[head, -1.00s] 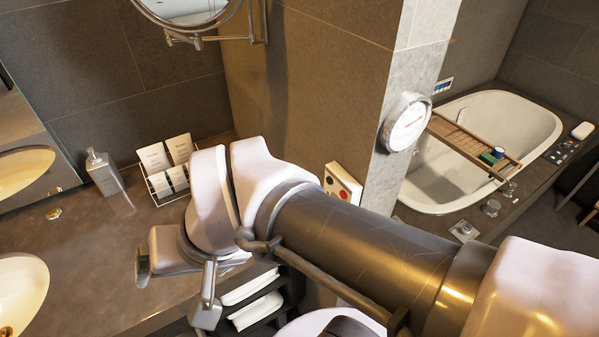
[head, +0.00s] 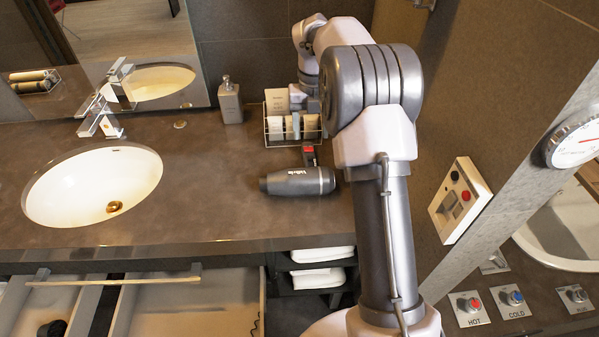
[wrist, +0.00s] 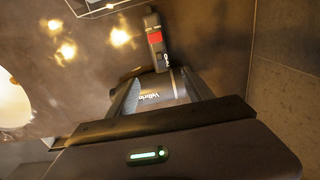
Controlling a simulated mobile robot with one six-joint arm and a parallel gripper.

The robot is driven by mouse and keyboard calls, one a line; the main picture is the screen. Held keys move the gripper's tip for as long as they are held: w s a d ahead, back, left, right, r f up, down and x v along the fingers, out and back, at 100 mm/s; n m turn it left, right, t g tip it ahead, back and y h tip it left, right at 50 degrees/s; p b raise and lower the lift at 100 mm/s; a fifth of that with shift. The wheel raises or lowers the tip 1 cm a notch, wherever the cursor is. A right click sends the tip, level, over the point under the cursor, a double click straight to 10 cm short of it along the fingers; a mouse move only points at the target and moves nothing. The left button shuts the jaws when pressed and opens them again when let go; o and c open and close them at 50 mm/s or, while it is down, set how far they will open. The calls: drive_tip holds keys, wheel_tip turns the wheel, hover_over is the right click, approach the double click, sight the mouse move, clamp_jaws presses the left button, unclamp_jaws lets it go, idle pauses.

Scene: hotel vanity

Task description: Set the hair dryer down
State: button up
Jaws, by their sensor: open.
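The grey hair dryer (head: 297,181) lies on its side on the dark counter, right of the sink and near the front edge. Its handle with a red switch (head: 309,154) points back toward the wall. In the wrist view the dryer's lettered barrel (wrist: 158,92) shows just beyond the jaws, with the handle beyond it. My gripper (wrist: 160,86) is open, its two fingers apart on either side of part of the barrel in that view. I cannot tell whether they touch it. In the head view my arm hides part of the wrist and the fingers are not clear.
A wire rack with cards (head: 292,127) stands behind the dryer, beside a soap dispenser (head: 230,101). The sink (head: 92,187) is at left, with free counter between. An open drawer (head: 190,305) is below. A wall panel (head: 460,199) stands right of my arm.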

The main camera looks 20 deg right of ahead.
sight(311, 163)
wheel_tip(311, 163, down, 8)
drive_tip(key=shift+r+b, duration=0.1)
drive_tip(key=shift+b, duration=1.15)
wheel_tip(311, 163, down, 6)
drive_tip(key=b, duration=0.3)
drive_tip(key=shift+s, duration=0.15)
drive_tip(key=shift+c, duration=0.4)
clamp_jaws()
